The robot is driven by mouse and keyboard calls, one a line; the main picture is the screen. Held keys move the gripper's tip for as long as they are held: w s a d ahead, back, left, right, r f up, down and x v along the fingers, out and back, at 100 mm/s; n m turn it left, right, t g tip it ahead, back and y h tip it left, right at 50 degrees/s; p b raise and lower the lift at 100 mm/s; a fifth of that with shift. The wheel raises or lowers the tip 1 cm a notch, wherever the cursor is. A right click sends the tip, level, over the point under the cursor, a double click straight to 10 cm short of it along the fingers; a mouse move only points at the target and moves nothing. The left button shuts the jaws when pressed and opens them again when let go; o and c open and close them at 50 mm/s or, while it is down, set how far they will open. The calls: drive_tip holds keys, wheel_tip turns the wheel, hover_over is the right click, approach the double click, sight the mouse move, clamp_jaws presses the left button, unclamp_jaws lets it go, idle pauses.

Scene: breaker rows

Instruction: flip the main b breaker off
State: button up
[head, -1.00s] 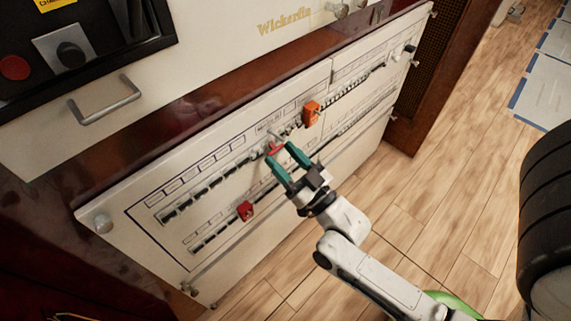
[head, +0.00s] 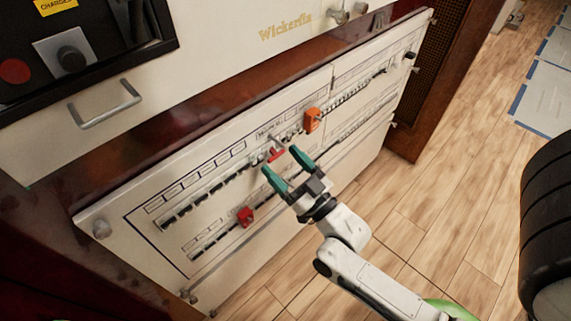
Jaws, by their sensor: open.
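The breaker panel (head: 285,240) is a cream board with two long rows of small breakers. In the upper row a red breaker part (head: 276,155) shows just beyond my fingertips, under a label that seems to read "Main B" (head: 268,132). My gripper (head: 282,165) has two green fingers. It is open and empty, in front of the upper row, with the fingers pointing at the red part and seemingly a little short of it. I cannot tell the red part's switch position.
An orange block (head: 312,120) sits on the upper row to the right. A red block (head: 245,216) sits on the lower row. A drawer handle (head: 106,104) and black control box (head: 75,45) are above left.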

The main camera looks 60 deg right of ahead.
drive_tip(key=shift+s, duration=0.1)
drive_tip(key=v, duration=1)
drive_tip(key=shift+s, duration=0.3)
drive_tip(key=shift+a+f, duration=0.1)
drive_tip(key=shift+f, duration=0.05)
drive_tip(key=w+a+f+n+g+y, duration=0.2)
drive_tip(key=w+a+f+g+y, duration=0.25)
drive_tip(key=w+f+g, duration=0.3)
drive_tip(key=s+a+f+g+y, duration=0.1)
drive_tip(key=s+a+f+g, duration=0.3)
drive_tip(key=g, duration=0.5)
drive_tip(key=s+r+g, duration=0.1)
drive_tip(key=s+g, duration=0.3)
drive_tip(key=s, duration=0.3)
wheel_tip(320, 180, up, 20)
drive_tip(key=p, duration=2)
drive_tip(key=shift+w+n+p, duration=0.25)
drive_tip(key=shift+n+p, duration=0.05)
drive_tip(key=shift+n, duration=0.1)
